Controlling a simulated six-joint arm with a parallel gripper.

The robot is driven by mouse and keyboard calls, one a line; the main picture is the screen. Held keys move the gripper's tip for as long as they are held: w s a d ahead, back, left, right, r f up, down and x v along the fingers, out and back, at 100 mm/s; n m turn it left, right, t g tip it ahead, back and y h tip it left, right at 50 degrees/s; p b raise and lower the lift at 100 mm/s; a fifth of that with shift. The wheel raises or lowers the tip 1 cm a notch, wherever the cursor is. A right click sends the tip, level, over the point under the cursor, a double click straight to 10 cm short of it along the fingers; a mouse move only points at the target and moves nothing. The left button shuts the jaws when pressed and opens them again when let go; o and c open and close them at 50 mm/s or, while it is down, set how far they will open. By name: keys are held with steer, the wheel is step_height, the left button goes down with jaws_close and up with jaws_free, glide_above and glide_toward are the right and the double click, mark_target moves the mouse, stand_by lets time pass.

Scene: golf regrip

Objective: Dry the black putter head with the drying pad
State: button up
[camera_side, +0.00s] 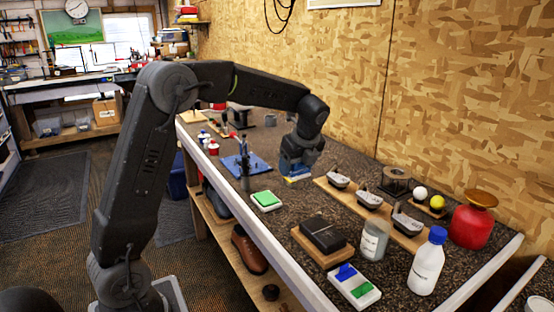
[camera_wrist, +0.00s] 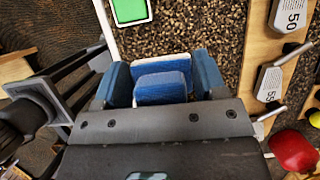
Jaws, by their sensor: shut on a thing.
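The black putter head (camera_side: 323,233) looks like the dark, flat block on a wooden base near the front edge of the bench. My gripper (camera_side: 297,168) points down farther back on the bench, away from that head. In the wrist view my gripper (camera_wrist: 165,82) is shut on a blue pad (camera_wrist: 160,88) with a pale edge, between its two blue fingers. A second blue face (camera_wrist: 165,65) shows just beyond the pad. The frames do not settle whether this pad is the drying pad. A green pad on a white tray (camera_side: 265,200) lies in front of my gripper.
Several iron heads stand on a wooden board (camera_side: 411,240) along the right. A blue mat (camera_side: 236,166) with a dark fixture is left of my gripper.

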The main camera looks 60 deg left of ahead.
step_height(320, 180, up, 2)
glide_above(321, 227)
steer(key=d, duration=0.1)
steer(key=shift+s+d+f, duration=0.1)
steer(key=shift+f, duration=4.05)
steer(key=shift+o, duration=1.2)
steer(key=c, duration=0.3)
steer(key=shift+f, duration=0.6)
